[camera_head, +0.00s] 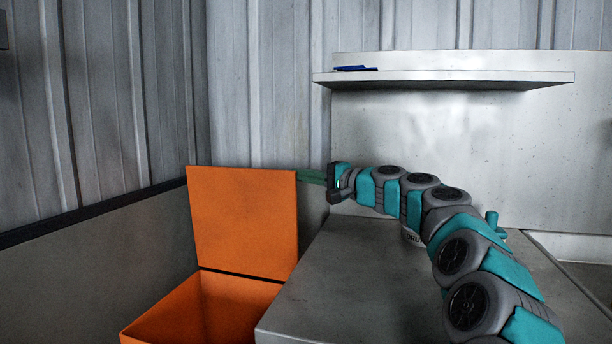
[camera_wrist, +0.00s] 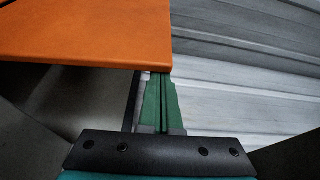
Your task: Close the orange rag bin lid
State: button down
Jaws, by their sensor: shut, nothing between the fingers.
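The orange rag bin (camera_head: 205,312) stands at the lower left of the head view, its top open. Its flat orange lid (camera_head: 243,222) stands raised, close to upright, at the bin's back edge. The lid also fills the upper left of the wrist view (camera_wrist: 85,32). My gripper (camera_head: 312,176) reaches left to the lid's upper right edge, its green fingers together and holding nothing. In the wrist view the fingers (camera_wrist: 158,104) run up to the lid's corner, which hides their tips. I cannot tell whether they touch the lid.
A grey worktop (camera_head: 345,285) lies right of the bin, under my arm. A can-like object (camera_head: 412,238) stands on it, mostly hidden by my arm. A metal shelf (camera_head: 445,80) with a blue item (camera_head: 355,68) is above. A corrugated wall (camera_head: 265,90) stands behind the lid.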

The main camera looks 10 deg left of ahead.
jog(key=shift+f, duration=0.1)
dwell(0.3)
jog(key=s+f+b, duration=0.2)
jog(key=s+b, duration=0.5)
jog(key=s, duration=0.1)
jog(key=s+a+f+n+b, duration=0.1)
jog(key=s+f+b, duration=0.2)
jog(key=s+b, duration=0.4)
jog(key=shift+s+a+f+y, duration=0.2)
jog(key=shift+s+f+y, duration=0.15)
jog(key=shift+s, duration=0.95)
jog(key=shift+r, duration=0.15)
